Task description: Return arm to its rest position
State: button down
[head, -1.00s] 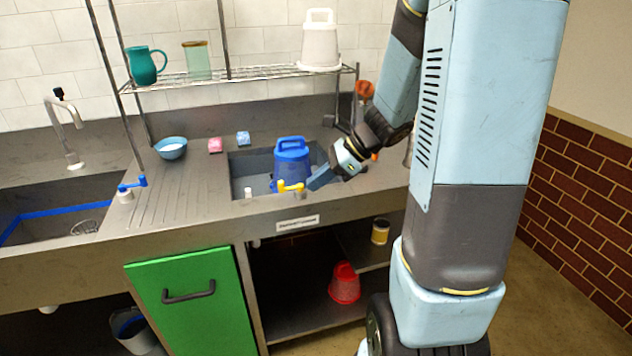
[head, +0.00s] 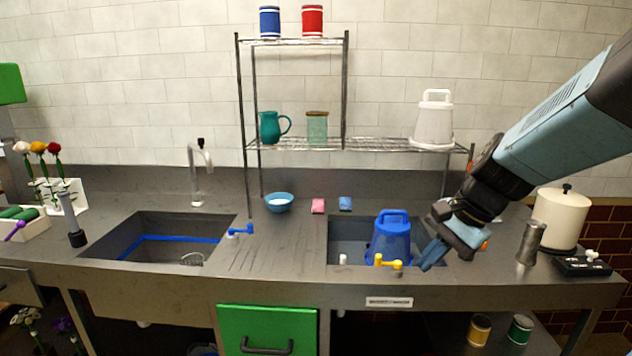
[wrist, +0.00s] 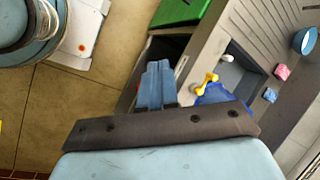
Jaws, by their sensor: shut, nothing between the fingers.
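My gripper (head: 433,254) is shut and empty in the head view. It hangs at the front of the counter, just right of the blue lidded bucket (head: 390,240). My arm reaches in from the right edge. In the wrist view the closed fingers (wrist: 157,84) show over the floor and counter front. The blue bucket, partly hidden there by my gripper's body, shows beside them (wrist: 222,93). The bucket stands upright in the right sink (head: 345,232). A yellow tap handle (head: 388,262) is at that sink's front edge.
A wire shelf (head: 365,144) stands behind, holding a white bucket (head: 433,118) and teal pitcher (head: 271,128). A metal cylinder (head: 531,243) and cream pot (head: 560,217) stand right of my gripper. A green door (head: 267,328) is below the counter. Counter between the sinks is mostly clear.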

jog(key=s+d+r+n+t+h, duration=0.2)
jog(key=s+r+n+t+h, duration=0.1)
jog(key=s+r+n, duration=0.4)
jog(key=shift+s+d+r+n+t+h, duration=0.3)
jog(key=shift+n+h, duration=0.6)
jog(key=shift+n, duration=0.7)
